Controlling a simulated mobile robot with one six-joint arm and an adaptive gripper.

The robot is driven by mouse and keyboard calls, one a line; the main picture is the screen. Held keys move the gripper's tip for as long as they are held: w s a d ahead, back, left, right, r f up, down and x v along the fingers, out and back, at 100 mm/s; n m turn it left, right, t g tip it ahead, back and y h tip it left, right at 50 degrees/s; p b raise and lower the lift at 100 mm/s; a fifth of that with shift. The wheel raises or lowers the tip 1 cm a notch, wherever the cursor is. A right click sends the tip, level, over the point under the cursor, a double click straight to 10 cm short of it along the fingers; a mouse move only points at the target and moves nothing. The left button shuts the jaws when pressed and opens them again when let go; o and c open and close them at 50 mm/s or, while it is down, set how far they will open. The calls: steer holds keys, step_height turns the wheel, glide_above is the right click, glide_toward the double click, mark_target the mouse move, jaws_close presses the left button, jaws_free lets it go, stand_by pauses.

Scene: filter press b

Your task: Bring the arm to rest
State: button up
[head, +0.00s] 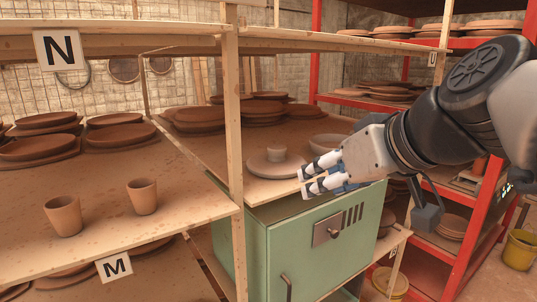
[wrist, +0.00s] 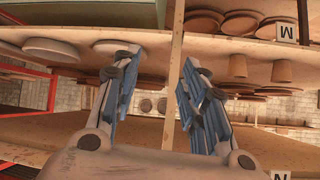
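My gripper (head: 304,183) is in the right half of the head view, held out toward the left at shelf height. That view shows the shelves upside down, with the wooden post (wrist: 174,75) behind the gap between the fingers.
Two clay cups (head: 62,215) stand on the left shelf marked M (head: 114,267). Stacked plates (head: 38,148) lie behind them. A green cabinet (head: 290,250) stands below my gripper. A red rack (head: 470,215) is close on the right. An upright wooden post (head: 234,130) divides the shelves.

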steer(key=s+d+f+m+g+h+b, duration=0.1)
steer(key=s+f+b, duration=0.1)
steer(key=s+f, duration=0.4)
steer(key=s+d+f+m+g+h+b, duration=0.1)
steer(key=s+f, duration=0.5)
steer(key=f, duration=1)
steer(key=s+d+f+m+g+h+b, duration=0.2)
steer(key=s+f+b, duration=0.2)
steer(key=s+f, duration=0.3)
step_height(320, 180, down, 5)
steer(key=shift+d+r+g+h, duration=0.2)
steer(key=shift+d+g+h, duration=0.2)
